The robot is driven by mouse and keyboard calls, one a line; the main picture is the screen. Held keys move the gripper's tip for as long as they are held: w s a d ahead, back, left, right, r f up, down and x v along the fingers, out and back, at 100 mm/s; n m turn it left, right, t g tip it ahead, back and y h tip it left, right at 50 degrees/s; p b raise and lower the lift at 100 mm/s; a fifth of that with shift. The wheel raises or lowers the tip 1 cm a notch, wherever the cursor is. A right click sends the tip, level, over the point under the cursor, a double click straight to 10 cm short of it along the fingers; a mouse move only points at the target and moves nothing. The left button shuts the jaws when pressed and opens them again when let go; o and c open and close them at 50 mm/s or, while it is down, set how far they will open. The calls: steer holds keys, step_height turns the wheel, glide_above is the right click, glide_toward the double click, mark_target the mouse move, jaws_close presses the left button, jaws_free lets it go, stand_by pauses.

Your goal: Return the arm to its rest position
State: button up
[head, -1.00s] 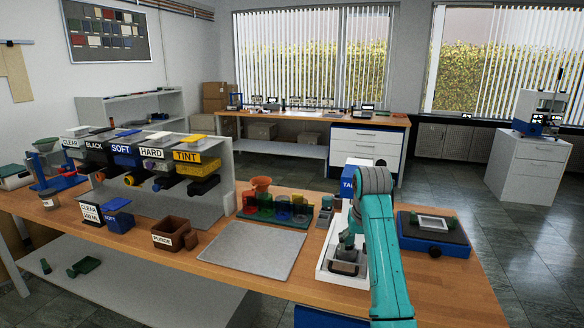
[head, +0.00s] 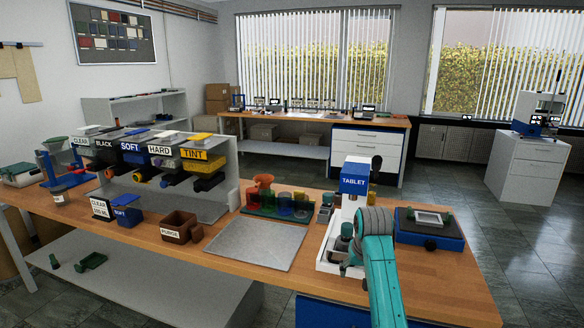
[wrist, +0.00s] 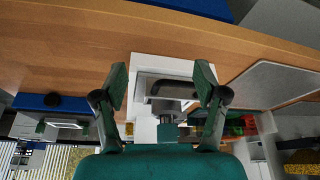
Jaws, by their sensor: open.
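My teal arm (head: 380,275) rises from the bottom edge in the head view, bent at a grey joint. It stands in front of the tablet press (head: 354,181), which has a blue head marked TABLET and a white base. In the wrist view my gripper (wrist: 161,85) has its two green fingers spread wide, with nothing between them. Beyond the fingers lies the white press base (wrist: 146,66) with a dark handle-like part. In the head view the arm partly hides the gripper and the press base.
A blue device with a dark top (head: 429,242) stands close right of the arm. A grey mat (head: 256,243), a rack of coloured cups (head: 280,208) and a brown PURGE box (head: 178,227) lie to the left. Wooden bench shows bare at front right.

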steer(key=s+f+t, duration=0.1)
steer(key=s+f, duration=0.5)
steer(key=f, duration=0.4)
steer(key=s+f+t, duration=0.1)
steer(key=s+f, duration=0.4)
steer(key=f, duration=0.6)
steer(key=s+f+t, duration=0.2)
steer(key=s+f, duration=0.2)
steer(key=s, duration=0.5)
steer(key=s+f+t, duration=0.1)
steer(key=s+f, duration=0.4)
steer(key=s, duration=0.4)
steer(key=s+r+t, duration=0.1)
steer(key=s+r, duration=0.2)
steer(key=s, duration=0.7)
steer(key=s+r+t, duration=0.2)
steer(key=s, duration=0.9)
steer(key=s+r+t, duration=0.2)
steer(key=s+r, duration=1.2)
steer(key=r, duration=0.2)
steer(key=shift+s+r+n+t, duration=0.25)
steer(key=shift+r+n+t, duration=0.05)
steer(key=shift+r, duration=0.05)
